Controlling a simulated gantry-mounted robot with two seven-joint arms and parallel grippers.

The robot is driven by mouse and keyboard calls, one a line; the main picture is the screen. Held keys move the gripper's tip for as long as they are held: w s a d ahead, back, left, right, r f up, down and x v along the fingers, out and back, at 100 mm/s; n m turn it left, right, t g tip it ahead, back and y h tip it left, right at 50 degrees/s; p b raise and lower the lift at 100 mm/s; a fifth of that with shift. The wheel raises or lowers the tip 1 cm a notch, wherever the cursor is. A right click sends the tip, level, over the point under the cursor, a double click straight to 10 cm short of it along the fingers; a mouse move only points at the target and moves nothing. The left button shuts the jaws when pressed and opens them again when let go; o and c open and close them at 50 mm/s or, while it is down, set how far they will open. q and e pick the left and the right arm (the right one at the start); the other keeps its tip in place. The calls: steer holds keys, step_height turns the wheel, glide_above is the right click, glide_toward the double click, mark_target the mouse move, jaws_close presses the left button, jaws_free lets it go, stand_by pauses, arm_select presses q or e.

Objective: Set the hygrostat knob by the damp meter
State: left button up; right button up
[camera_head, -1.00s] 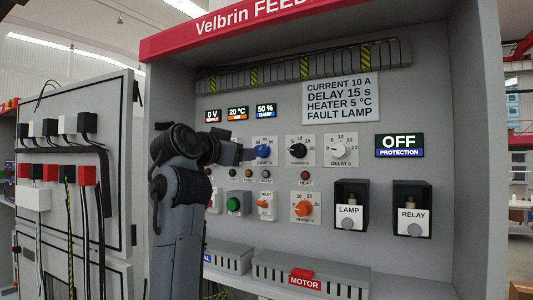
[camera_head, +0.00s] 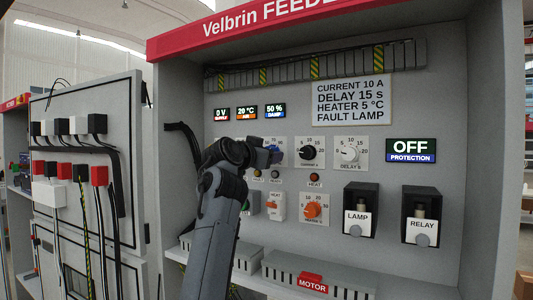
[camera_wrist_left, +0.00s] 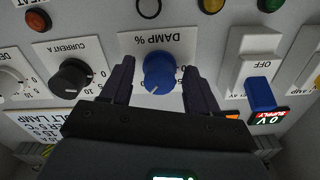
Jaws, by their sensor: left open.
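The hygrostat knob is blue and sits on a white plate marked DAMP %. In the left wrist view the knob (camera_wrist_left: 158,74) shows upside down, its white mark toward the picture's bottom. My left gripper (camera_wrist_left: 161,82) is open, with one finger on each side of the knob; I cannot tell whether either touches it. In the head view the gripper (camera_head: 264,153) hides most of the plate, and only a bit of the blue knob (camera_head: 276,153) shows. The damp meter (camera_head: 275,111) above reads 50 %. My right gripper is not in view.
The black current knob (camera_head: 308,152) and white delay knob (camera_head: 349,154) stand right of it. The orange heater knob (camera_head: 313,210) is below. A blue-levered switch (camera_wrist_left: 259,92) lies near one finger in the wrist view. A sign (camera_head: 350,100) lists settings.

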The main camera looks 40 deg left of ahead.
arm_select(q)
steer(key=c, duration=1)
steer(key=shift+c, duration=0.2)
steer(key=shift+n, duration=0.4)
steer(key=shift+d+r+n+p, duration=0.1)
steer(key=shift+n+p, duration=0.7)
steer(key=shift+n, duration=3.95)
steer(key=shift+d+r+n+p, duration=0.1)
steer(key=shift+n+p, duration=0.65)
steer(key=shift+n, duration=4)
steer(key=shift+f, duration=0.1)
